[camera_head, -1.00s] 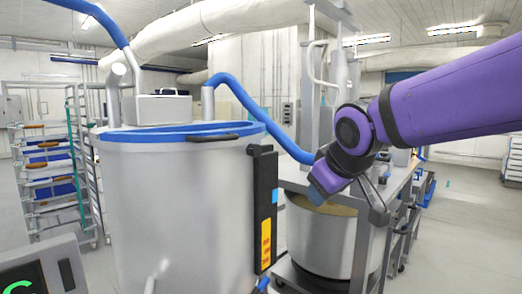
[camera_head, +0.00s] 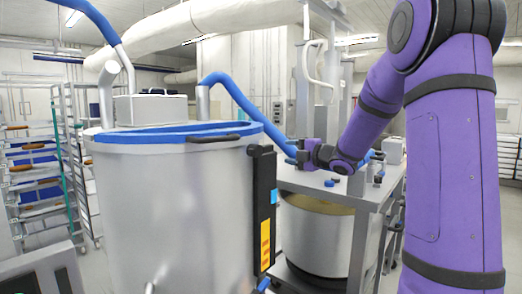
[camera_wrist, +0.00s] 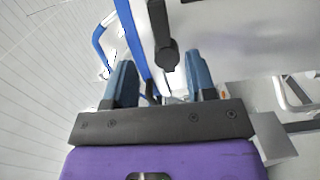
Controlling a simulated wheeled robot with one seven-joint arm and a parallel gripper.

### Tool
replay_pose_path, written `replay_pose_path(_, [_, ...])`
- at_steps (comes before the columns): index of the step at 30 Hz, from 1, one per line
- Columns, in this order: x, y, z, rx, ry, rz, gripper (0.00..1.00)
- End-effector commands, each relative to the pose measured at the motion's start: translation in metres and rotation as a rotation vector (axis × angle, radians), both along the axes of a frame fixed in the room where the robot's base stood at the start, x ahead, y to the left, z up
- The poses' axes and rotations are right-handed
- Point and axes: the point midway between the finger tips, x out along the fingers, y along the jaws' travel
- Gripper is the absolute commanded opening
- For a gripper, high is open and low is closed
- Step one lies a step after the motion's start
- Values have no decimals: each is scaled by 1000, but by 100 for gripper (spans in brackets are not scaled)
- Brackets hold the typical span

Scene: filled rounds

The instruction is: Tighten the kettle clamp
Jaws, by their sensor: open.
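A large steel kettle (camera_head: 175,205) with a blue rim stands at the left in the head view. A black handle-like bar (camera_head: 212,138) lies across the near part of its rim. My gripper (camera_head: 293,158) is to the right of the kettle, near the lower end of the blue hose. In the wrist view my gripper (camera_wrist: 160,82) is open, with its blue fingers apart. A black lever with a rounded end (camera_wrist: 167,55) shows beyond and between the fingertips, beside a blue band. I cannot tell whether this is the clamp. Nothing is seen held.
A steel table (camera_head: 345,190) with small blue and dark parts stands right of the kettle, with a round steel pot (camera_head: 315,235) below. A black panel with a yellow label (camera_head: 263,210) is on the kettle's right side. A tray rack (camera_head: 40,170) stands at the left.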

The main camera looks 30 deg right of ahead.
Motion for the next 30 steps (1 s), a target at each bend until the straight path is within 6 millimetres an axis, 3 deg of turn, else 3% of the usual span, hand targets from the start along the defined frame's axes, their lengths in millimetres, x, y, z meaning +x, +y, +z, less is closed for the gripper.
replay_pose_path(7, [9, -1, -3, -12, -26, 39, 51])
replay_pose_path(21, [80, 26, -3, -10, -25, 37, 51])
replay_pose_path(30, [100, 33, -3, -10, -24, 35, 51])
